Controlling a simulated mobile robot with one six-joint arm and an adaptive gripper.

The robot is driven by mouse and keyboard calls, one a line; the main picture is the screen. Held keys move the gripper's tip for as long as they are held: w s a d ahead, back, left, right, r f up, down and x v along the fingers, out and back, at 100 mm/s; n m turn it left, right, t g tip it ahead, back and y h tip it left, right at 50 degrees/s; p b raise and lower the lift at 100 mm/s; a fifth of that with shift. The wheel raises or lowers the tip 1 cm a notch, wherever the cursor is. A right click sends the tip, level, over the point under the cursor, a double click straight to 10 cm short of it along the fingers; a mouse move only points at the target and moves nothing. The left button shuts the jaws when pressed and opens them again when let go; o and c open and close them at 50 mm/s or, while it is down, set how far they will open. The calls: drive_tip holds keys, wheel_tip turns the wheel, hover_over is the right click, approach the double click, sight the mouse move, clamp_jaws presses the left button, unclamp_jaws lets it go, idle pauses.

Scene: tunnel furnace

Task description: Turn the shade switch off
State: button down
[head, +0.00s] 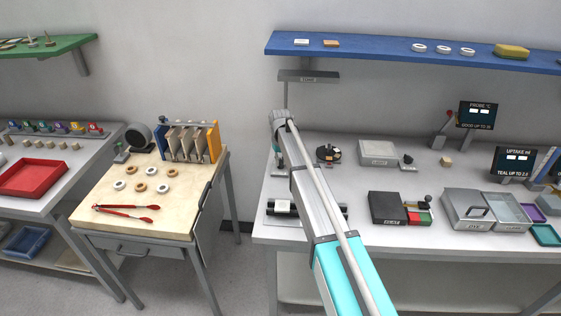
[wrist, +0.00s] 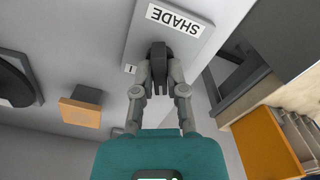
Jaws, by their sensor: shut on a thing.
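In the wrist view, the shade switch is a light grey plate (wrist: 195,52) with a white SHADE label (wrist: 173,18) and a dark lever (wrist: 160,62). An "I" mark shows to the left of the lever. My gripper (wrist: 160,78) is shut on the lever, one finger on each side of it. The lever's tip is partly hidden between the fingers. In the head view, my arm reaches up beside the right-hand bench, and neither the switch lever nor my fingertips can be made out there.
In the head view, a wooden-topped table (head: 112,207) with an orange-ended rack (head: 213,141), rings and red tongs stands left of my arm. The right-hand bench (head: 370,230) holds boxes and displays. A blue shelf (head: 380,50) overhangs it. A narrow floor gap separates table and bench.

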drive_tip(key=shift+n, duration=0.7)
drive_tip(key=c, duration=0.7)
unclamp_jaws()
drive_tip(key=shift+m, duration=0.4)
